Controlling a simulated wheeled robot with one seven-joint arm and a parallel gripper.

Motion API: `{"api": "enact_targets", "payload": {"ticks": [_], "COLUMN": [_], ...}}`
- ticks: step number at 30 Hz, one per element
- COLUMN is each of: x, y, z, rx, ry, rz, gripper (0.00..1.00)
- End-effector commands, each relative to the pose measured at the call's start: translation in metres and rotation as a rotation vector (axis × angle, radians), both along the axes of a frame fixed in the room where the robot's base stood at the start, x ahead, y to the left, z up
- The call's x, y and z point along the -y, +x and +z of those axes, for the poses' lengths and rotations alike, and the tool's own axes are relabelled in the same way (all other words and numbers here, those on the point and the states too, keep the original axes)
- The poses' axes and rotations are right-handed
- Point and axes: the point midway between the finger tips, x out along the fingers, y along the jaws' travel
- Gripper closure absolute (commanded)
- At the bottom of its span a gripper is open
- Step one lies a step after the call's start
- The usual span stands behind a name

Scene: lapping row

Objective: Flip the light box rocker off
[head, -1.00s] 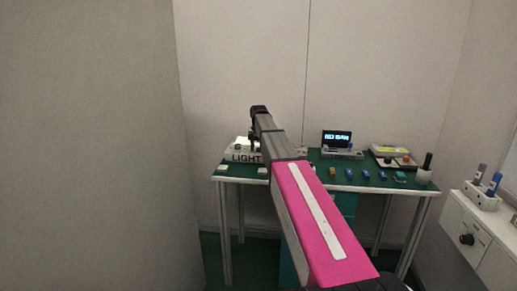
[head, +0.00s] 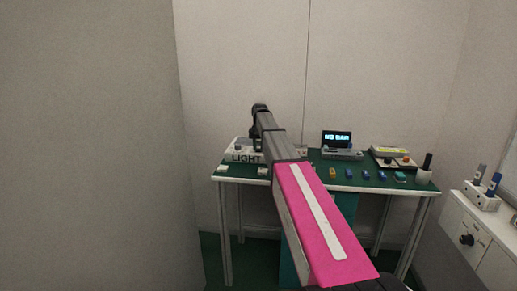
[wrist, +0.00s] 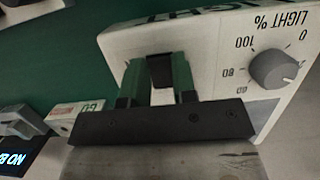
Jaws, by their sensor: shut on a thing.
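The light box (head: 240,157) is a pale box marked LIGHT at the left end of the green-topped table. Its top looks unlit. The wrist view shows its face (wrist: 215,62) upside down, with a grey dial (wrist: 275,68) beside a "LIGHT %" scale. My gripper (wrist: 160,84) is over this face, its two green fingers on either side of the dark rocker (wrist: 161,70) and shut on it. The rocker's exact tilt is hard to tell. In the head view my arm hides the rocker and much of the box's right side.
A display (head: 337,137) and several small blue blocks stand right of my arm on the table (head: 300,181). A dark cup (head: 424,176) is at its right end. A white cabinet (head: 470,232) stands at the right, and a bare wall fills the left.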

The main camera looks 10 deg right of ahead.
Motion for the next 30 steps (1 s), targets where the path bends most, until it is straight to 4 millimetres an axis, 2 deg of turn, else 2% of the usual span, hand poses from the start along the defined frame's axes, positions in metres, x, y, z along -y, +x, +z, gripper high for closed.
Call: {"api": "enact_targets", "payload": {"ticks": [11,12,14,23,26,30], "x": [0.0,0.0,0.0,0.0,0.001,0.002], "y": [0.001,0.001,0.001,0.001,0.003,0.009], "z": [0.0,0.0,0.0,0.001,0.008,0.028], "rx": [-0.029,-0.029,-0.029,-0.028,-0.028,-0.027], "ry": [0.01,0.009,0.009,0.009,0.009,0.009], "rz": [0.0,0.0,0.0,0.0,0.0,0.0], "gripper": [0.98,0.65,0.49,0.49,0.49,0.49]}}
